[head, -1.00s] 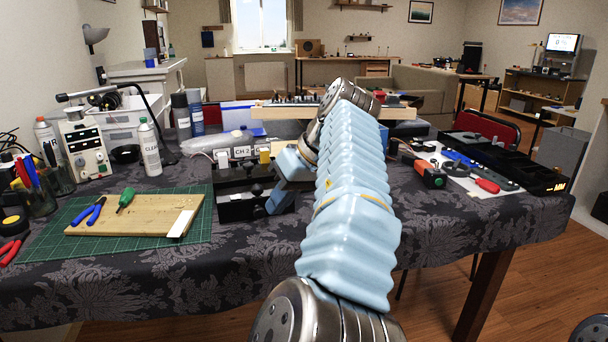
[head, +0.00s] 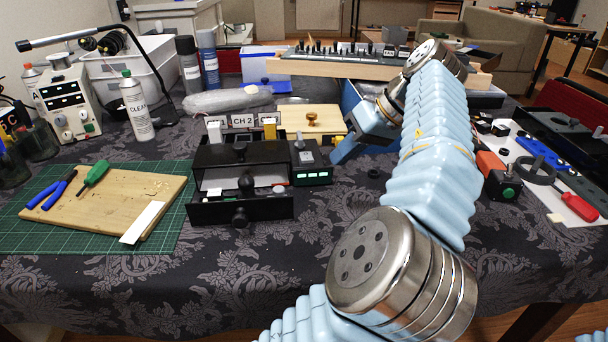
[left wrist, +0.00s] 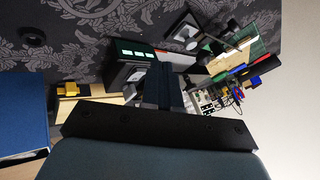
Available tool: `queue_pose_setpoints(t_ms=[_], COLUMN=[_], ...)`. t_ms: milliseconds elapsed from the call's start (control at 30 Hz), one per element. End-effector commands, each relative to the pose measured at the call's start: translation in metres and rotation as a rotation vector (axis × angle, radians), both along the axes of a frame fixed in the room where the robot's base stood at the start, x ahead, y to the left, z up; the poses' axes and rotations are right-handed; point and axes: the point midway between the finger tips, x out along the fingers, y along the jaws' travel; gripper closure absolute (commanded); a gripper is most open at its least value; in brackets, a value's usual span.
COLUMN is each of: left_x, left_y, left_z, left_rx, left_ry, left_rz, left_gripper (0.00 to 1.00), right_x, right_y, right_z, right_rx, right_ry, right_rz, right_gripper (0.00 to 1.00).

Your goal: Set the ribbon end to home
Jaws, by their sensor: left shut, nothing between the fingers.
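I cannot make out for certain which thing is the ribbon end. A wooden board with a brass knob (head: 312,118) stands behind the black drawer unit (head: 238,155). A small yellow piece (head: 339,141) is at its right end and also shows in the left wrist view (left wrist: 72,90). A small device with a green display (head: 312,177) stands right of the drawers. My right gripper is out of view.
A drawer is pulled out at the front of the black unit, with small items in it. A cutting mat (head: 70,240) with a wooden board (head: 100,205) and tools is at left. A white sheet with tools (head: 545,175) is at right. The front middle cloth is clear.

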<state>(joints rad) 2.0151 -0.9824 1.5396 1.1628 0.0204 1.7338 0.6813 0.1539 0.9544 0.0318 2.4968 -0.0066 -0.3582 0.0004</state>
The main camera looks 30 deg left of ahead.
Motion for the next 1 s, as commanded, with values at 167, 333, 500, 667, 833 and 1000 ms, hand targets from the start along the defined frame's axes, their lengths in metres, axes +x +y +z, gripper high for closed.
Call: queue_pose_setpoints(t_ms=[167,333,500,667,833,1000], left_x=[-0.006,-0.010,-0.024,-0.037,-0.042,-0.042], left_y=[0.021,0.042,0.060,0.071,0.075,0.075], left_z=[-0.029,-0.059,-0.067,-0.067,-0.067,-0.067], left_rx=[-0.002,-0.001,-0.003,-0.001,0.000,0.000], left_ry=[0.002,0.003,-0.001,0.000,-0.001,-0.001], left_rz=[0.002,0.001,-0.002,-0.001,-0.002,-0.001], left_gripper=[1.00,1.00,1.00,1.00,1.00,1.00], right_x=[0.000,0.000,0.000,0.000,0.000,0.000], right_y=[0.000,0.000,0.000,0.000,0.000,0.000], right_z=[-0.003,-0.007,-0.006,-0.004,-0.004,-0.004], right_rx=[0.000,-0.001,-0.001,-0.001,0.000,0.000], right_ry=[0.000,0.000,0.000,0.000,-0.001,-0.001], right_rz=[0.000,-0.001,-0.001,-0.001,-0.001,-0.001], right_gripper=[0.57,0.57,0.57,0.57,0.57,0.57])
